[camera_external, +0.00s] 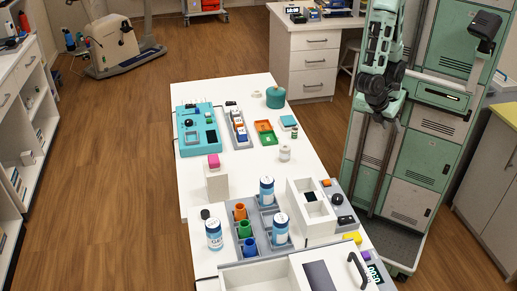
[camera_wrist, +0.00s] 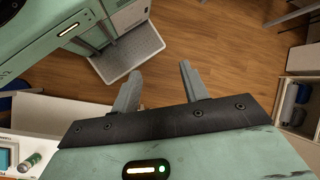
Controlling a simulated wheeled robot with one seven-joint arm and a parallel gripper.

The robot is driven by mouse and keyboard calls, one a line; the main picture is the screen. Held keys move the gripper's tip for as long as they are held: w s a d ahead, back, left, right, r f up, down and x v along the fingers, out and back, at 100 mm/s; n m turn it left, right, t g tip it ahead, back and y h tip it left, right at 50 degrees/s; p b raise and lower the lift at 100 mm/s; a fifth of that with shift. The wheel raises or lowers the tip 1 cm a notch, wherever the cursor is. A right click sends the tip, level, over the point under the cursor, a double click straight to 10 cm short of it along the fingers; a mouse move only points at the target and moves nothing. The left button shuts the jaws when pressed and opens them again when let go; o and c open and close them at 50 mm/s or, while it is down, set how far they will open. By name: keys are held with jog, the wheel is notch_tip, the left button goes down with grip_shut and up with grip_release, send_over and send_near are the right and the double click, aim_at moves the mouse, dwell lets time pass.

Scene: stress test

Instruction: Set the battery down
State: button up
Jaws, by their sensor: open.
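My gripper (camera_wrist: 158,84) is open in the wrist view, its two grey fingers apart with only wooden floor between them. In the external view my gripper (camera_external: 377,104) is raised at the right, beyond the table's right edge. A small green and silver cylinder (camera_wrist: 30,162), possibly the battery, is at the lower left of the wrist view, well away from the fingers. In the external view a small dark green cylinder (camera_external: 294,132) stands upright on the white table (camera_external: 262,168), beside a teal-topped box (camera_external: 288,122). I cannot tell for certain which thing is the battery.
The table also bears a teal tray (camera_external: 187,141), an orange bin (camera_external: 263,127), a green bin (camera_external: 268,140), a teal round container (camera_external: 275,97) and a white jar (camera_external: 285,153). Blue-and-white canisters (camera_external: 214,235) and coloured cups stand nearer. Bare tabletop shows around the middle.

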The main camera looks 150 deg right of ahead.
jog(key=s+a+r+n+t+h, duration=0.3)
jog(key=a+r+n+t+h, duration=0.1)
jog(key=a+n, duration=0.5)
jog(key=shift+a+r+n+h, duration=0.2)
jog(key=shift+n+h, duration=0.1)
jog(key=shift+n, duration=0.9)
